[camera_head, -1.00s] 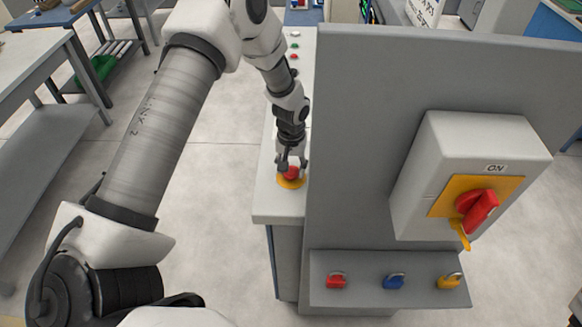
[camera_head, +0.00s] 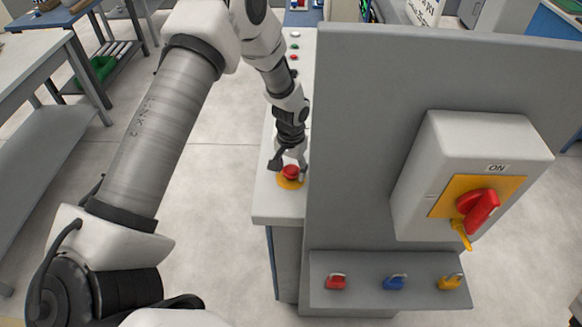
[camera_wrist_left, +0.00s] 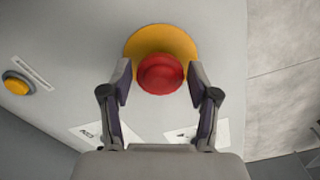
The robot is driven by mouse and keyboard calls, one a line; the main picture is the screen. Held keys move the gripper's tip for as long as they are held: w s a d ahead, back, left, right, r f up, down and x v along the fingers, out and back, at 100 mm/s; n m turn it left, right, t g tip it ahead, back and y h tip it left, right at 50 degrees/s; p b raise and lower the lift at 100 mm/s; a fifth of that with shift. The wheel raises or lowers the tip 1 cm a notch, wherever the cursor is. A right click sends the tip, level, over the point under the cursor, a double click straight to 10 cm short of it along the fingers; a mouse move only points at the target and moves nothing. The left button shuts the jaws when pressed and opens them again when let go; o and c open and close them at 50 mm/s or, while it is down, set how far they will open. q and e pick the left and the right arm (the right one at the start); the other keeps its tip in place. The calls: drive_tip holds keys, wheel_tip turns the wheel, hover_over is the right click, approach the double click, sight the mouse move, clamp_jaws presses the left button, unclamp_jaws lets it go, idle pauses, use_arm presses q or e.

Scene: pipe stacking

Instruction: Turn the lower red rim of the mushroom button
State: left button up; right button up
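The red mushroom button (camera_head: 290,172) stands on a round yellow plate (camera_head: 287,184) near the front end of the light grey console. My left gripper (camera_head: 288,168) is at the button, pointing down at it. In the left wrist view the red button (camera_wrist_left: 160,73) sits between the two fingers of the left gripper (camera_wrist_left: 160,84), with a visible gap on each side, so the gripper is open. The lower rim is mostly hidden under the red cap. My right gripper is not in view.
A grey upright panel (camera_head: 345,150) stands right beside the console, carrying a switch box (camera_head: 420,180) with a red rotary handle (camera_head: 478,209). Red, blue and yellow padlocks sit on a low ledge (camera_head: 365,296). A yellow button (camera_wrist_left: 17,83) shows on the console.

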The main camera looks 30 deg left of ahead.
use_arm(q)
drive_tip(key=shift+w, duration=0.15)
drive_tip(key=shift+r, duration=0.5)
wheel_tip(320, 180, up, 11)
idle(0.4)
